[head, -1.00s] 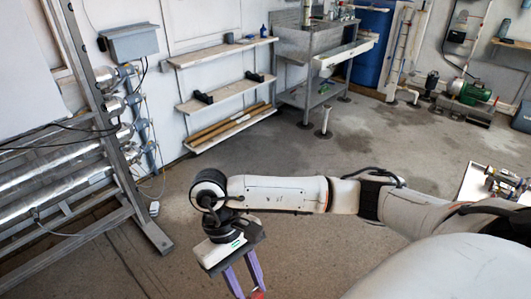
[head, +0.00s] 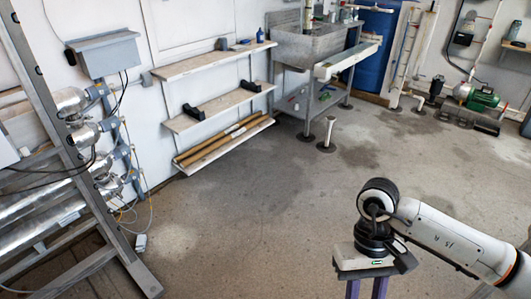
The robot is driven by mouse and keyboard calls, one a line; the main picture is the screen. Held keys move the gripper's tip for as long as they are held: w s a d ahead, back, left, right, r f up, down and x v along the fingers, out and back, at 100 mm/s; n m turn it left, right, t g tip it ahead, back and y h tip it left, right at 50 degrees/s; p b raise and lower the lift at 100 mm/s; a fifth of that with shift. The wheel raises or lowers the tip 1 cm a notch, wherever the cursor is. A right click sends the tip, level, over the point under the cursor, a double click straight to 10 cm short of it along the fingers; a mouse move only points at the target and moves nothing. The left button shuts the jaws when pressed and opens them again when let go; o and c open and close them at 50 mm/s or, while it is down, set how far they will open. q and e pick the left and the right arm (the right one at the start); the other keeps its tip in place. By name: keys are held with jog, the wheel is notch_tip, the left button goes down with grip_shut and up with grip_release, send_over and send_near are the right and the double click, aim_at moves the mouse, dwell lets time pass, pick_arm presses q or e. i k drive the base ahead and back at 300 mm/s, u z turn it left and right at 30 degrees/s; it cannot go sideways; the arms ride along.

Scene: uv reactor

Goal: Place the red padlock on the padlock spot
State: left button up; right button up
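My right gripper (head: 366,289) is at the bottom right of the head view, its arm coming in from the right. Its two purple fingers point down and are cut off by the bottom edge, with a gap between their visible upper parts. The fingertips are hidden, so I cannot tell what is between them. The red padlock does not show now. I cannot make out a marked padlock spot. My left gripper is not in view.
A metal frame (head: 85,170) with shiny reactor tubes (head: 40,229) and cables stands at left, beneath a grey wall box (head: 106,54). Wall shelves (head: 215,107), a steel sink bench (head: 310,48) and a blue barrel (head: 378,45) line the back. The middle floor is open.

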aim_at(232, 53)
jog(key=z, duration=0.6)
jog(key=i, duration=3.75)
jog(key=u, duration=1.75)
jog(key=i, duration=0.8)
jog(key=u, duration=0.8)
